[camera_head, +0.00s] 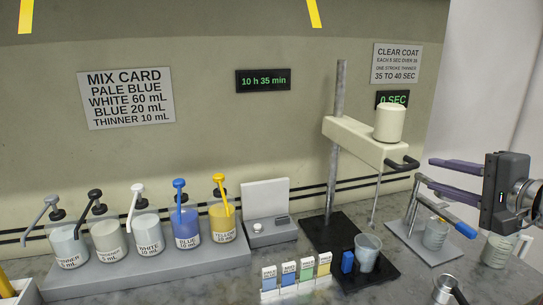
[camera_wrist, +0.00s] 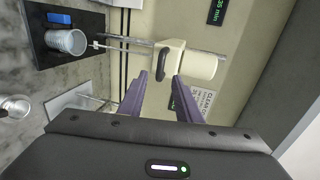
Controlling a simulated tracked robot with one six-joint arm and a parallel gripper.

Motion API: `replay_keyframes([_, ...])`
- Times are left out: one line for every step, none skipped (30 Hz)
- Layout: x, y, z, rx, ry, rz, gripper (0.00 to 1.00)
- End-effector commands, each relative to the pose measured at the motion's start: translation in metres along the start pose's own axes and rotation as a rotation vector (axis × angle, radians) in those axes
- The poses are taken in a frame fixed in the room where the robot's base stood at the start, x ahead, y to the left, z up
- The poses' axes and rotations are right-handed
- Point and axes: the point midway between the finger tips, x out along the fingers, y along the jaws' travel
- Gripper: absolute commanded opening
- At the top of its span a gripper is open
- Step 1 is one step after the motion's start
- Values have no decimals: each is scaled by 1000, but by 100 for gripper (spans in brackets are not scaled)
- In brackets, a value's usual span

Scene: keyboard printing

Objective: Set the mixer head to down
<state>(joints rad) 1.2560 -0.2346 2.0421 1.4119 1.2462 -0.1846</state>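The mixer's cream head (camera_head: 352,140) with a round motor cap (camera_head: 390,122) sits high on a grey pole (camera_head: 338,100). A black handle (camera_head: 403,163) sticks out at its right end; it also shows in the wrist view (camera_wrist: 163,56). A thin stirring rod (camera_head: 376,200) hangs from the head. Its tip is above and apart from the cup (camera_head: 367,255) on the black base (camera_head: 325,233), as the wrist view shows. My gripper (camera_head: 423,170) is open and empty, just right of the handle. In the wrist view the handle lies just beyond the gap between the fingertips (camera_wrist: 160,76).
A blue block (camera_head: 347,262) stands beside the cup. A row of pump bottles (camera_head: 148,235) is at left, with colour cards (camera_head: 296,276) in front. A grey stand with a beaker (camera_head: 436,234) and another beaker (camera_head: 497,250) lie below my gripper. A timer (camera_head: 392,99) reads 0 SEC.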

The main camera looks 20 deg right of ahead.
Motion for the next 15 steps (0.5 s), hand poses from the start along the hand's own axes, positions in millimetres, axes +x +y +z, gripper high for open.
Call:
replay_keyframes([7,0,1,0,-5,0,31])
replay_keyframes([10,0,1,0,-4,0,31])
replay_keyframes([14,0,1,1,-3,0,31])
replay_keyframes([18,0,1,1,-4,0,31])
replay_keyframes([22,0,1,1,-4,0,31])
replay_keyframes([26,0,0,1,-3,0,31])
replay_keyframes([30,0,1,0,-4,0,31])
replay_keyframes([33,0,1,0,-4,0,31])
replay_keyframes([38,0,1,0,-2,0,31])
replay_keyframes([41,0,1,0,-3,1,31])
replay_keyframes([45,0,1,0,-4,1,31])
replay_keyframes([50,1,0,1,-2,1,31])
replay_keyframes([54,0,0,1,-3,0,31])
replay_keyframes([57,0,1,1,-4,0,31])
replay_keyframes([62,0,0,1,-2,0,31])
